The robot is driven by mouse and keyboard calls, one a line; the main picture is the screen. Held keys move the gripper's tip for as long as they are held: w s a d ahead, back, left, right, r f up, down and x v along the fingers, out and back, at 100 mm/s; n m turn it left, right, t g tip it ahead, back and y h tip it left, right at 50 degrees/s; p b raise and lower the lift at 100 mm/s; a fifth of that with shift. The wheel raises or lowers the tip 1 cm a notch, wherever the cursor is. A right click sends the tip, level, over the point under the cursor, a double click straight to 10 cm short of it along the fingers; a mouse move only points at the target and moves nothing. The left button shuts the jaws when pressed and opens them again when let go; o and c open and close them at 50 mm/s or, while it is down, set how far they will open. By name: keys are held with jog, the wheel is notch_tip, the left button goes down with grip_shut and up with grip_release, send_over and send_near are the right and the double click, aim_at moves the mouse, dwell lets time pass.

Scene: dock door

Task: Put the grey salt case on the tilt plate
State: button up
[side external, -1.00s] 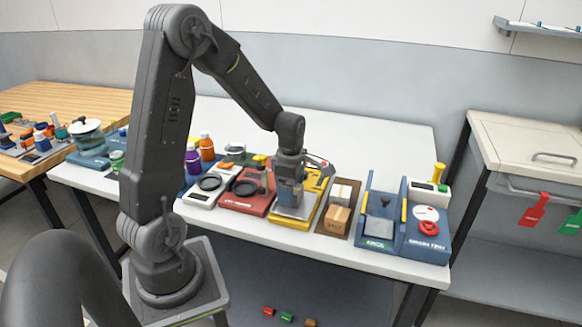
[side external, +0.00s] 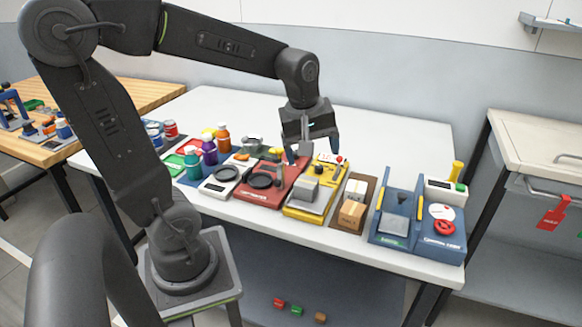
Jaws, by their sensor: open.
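The grey salt case (side external: 305,188) is a small grey box. It sits on the pale metal plate of the yellow tilt plate unit (side external: 323,189), near the middle of the white table. My gripper (side external: 313,151) is above and just behind the case, pointing down, with its fingers apart. The case is clear of the fingers. The back part of the yellow unit is partly hidden behind the gripper.
Left of the yellow unit is a red unit (side external: 275,184) with a black ring. To its right are a brown tray (side external: 366,191) with cardboard boxes and a blue station (side external: 400,208). Several bottles (side external: 209,151) stand at the left. The table's back is clear.

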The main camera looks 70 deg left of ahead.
jog(key=s+d+r+m+t, duration=0.2)
jog(key=s+d+m, duration=0.6)
jog(key=m, duration=0.7)
jog(key=shift+s+d+t+h, duration=0.2)
jog(key=shift+t+h, duration=0.2)
jog(key=shift+t, duration=0.2)
